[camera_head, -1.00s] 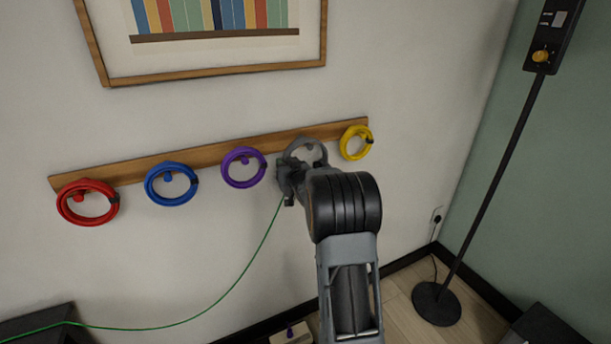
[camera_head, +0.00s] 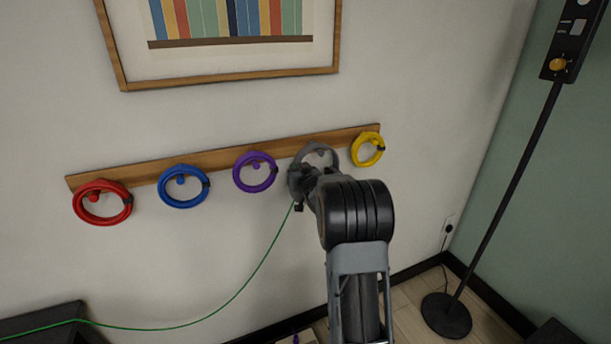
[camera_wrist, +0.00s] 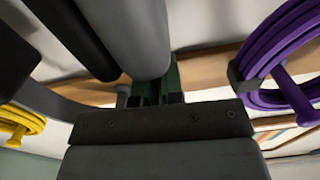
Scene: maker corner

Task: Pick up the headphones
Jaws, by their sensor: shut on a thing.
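The grey headphones (camera_head: 318,151) show as a grey loop at the wooden peg rail, between the purple and yellow coils. My gripper (camera_head: 302,182) is at their lower left side, shut on them. The gripper and arm hide much of them. In the wrist view, smooth grey rounded parts of the headphones (camera_wrist: 130,35) fill the top middle, close against the jaws (camera_wrist: 160,92). I cannot tell whether the headphones are still on a peg.
The wooden rail (camera_head: 225,157) also holds red (camera_head: 102,219), blue (camera_head: 183,202), purple (camera_head: 241,180) and yellow (camera_head: 378,154) coils. A green cable (camera_head: 244,286) runs from the lower left up to my gripper. A black floor stand (camera_head: 508,194) is at right.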

